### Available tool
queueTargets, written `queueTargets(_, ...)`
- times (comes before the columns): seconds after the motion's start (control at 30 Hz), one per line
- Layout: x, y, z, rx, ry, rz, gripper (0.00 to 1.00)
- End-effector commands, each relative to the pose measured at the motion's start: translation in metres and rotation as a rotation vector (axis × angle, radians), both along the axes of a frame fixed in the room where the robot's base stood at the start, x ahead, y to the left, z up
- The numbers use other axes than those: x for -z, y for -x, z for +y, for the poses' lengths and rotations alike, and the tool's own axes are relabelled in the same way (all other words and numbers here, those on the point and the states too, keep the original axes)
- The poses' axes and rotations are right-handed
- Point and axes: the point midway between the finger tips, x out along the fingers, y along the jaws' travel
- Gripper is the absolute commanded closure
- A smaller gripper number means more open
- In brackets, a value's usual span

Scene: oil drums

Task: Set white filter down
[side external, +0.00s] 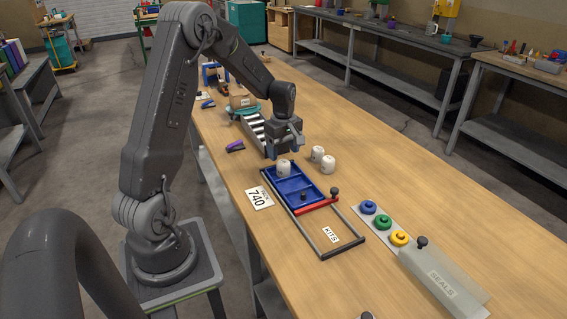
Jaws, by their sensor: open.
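One white filter (284,168) stands upright in the back part of the blue tray (291,185). My gripper (285,150) is open, pointing down just above and behind that filter. Whether its fingers still touch the filter is too small to tell. Two more white filters, one farther back (317,154) and one nearer (328,165), stand on the wooden table to the right of the tray.
A red bar (316,206) with a dark knob crosses the tray's front end. A dark frame with a KITS label (331,235) lies in front. A 740 card (258,198) is left. Blue, green and yellow rings (383,221) and a grey ramp (440,270) are right. Rollers (252,130) stand behind.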

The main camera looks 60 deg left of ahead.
Motion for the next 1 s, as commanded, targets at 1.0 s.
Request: queueTargets(1.0,-0.177,0.103,-0.215,1.207,-0.269,-0.269,0.32)
